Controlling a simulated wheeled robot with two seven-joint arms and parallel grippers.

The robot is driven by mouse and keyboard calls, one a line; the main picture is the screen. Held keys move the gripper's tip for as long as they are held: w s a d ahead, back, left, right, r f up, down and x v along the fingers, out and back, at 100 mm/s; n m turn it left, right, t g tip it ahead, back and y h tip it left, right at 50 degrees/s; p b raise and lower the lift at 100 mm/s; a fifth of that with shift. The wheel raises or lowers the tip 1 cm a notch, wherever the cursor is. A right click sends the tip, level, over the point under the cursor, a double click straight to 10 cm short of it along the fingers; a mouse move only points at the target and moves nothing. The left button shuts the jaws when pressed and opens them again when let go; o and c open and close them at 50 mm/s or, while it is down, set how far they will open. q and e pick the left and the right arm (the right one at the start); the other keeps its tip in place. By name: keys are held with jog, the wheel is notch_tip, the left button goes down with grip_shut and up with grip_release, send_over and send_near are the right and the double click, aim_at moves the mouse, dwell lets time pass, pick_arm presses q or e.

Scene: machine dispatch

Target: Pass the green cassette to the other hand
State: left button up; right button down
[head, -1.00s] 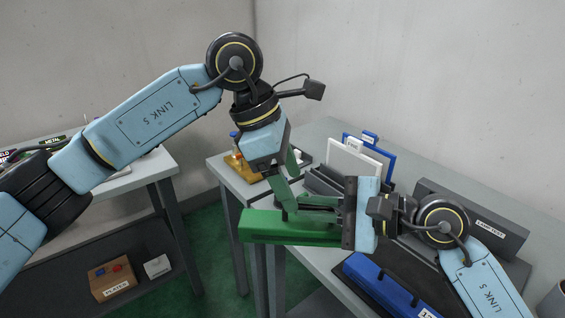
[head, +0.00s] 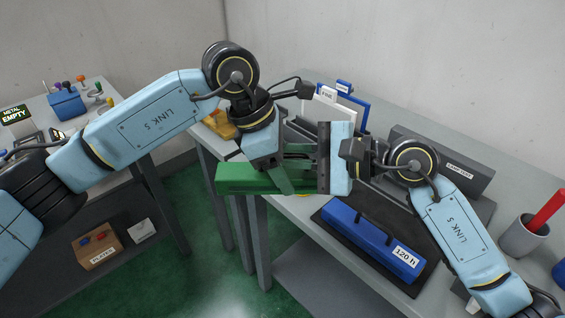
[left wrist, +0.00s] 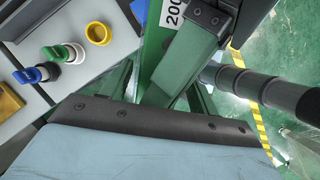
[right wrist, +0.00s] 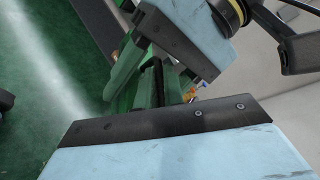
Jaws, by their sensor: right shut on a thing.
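The green cassette (head: 240,180) is a long bar held level in the air in front of the right-hand table. My right gripper (head: 308,166) is shut on its right part; the cassette also shows in the right wrist view (right wrist: 126,72). My left gripper (head: 281,178) reaches down from above, one finger in front of the cassette. In the left wrist view its fingers (left wrist: 160,75) stand apart on either side of the cassette (left wrist: 155,38), whose white label reads 200. Whether they touch it cannot be told.
A blue cassette (head: 365,236) labelled 120 h lies on a dark mat on the right table. A grey holder (head: 440,158) and a cup with a red stick (head: 524,238) stand farther right. The left table (head: 85,105) carries small items. Green floor lies between the tables.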

pick_arm(q)
jog(key=c, duration=1)
jog(key=shift+r, duration=0.1)
jog(key=shift+c, duration=0.3)
pick_arm(e)
jog(key=c, duration=1.4)
grip_release()
jog(key=shift+c, duration=0.2)
jog(key=shift+s, duration=0.1)
